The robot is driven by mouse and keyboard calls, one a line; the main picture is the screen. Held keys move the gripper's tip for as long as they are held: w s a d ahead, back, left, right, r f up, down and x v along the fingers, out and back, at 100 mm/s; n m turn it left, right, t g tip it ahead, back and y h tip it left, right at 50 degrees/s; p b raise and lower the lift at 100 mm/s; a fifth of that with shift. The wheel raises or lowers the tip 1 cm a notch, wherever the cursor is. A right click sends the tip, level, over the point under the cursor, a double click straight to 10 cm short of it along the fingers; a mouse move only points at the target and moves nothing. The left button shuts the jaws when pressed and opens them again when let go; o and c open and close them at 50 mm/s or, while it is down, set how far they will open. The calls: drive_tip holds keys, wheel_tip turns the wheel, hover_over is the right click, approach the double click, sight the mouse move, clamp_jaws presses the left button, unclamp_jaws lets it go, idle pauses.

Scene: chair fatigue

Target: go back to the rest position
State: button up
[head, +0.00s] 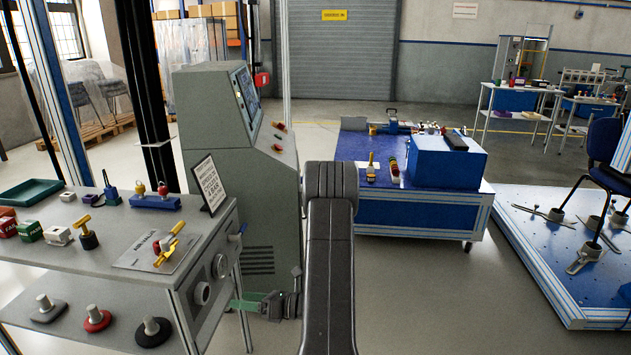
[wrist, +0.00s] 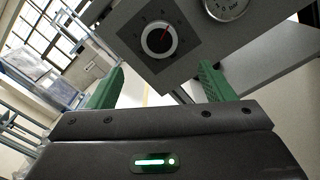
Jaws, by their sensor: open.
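My gripper (head: 245,301) is low in the head view, beside the right end of the grey bench (head: 110,262). In the wrist view my gripper (wrist: 160,82) has its two green fingers spread wide, with nothing between them. A dark round knob (wrist: 158,39) with a red pointer mark is on a panel beyond the fingertips, apart from them as far as I can tell. A gauge (wrist: 226,6) is partly cut off at the top edge. In the head view the knob (head: 201,293) and the gauge (head: 220,266) are on the bench's end panel.
A grey console cabinet (head: 235,150) stands right behind the gripper. A blue-topped cart (head: 410,215) is farther back. A blue platform (head: 570,245) with a chair (head: 602,145) is at right. Open floor (head: 450,300) lies between my arm and the platform.

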sight(206, 295)
drive_tip(key=a, duration=1)
drive_tip(key=shift+w+a, duration=0.1)
drive_tip(key=shift+w, duration=0.3)
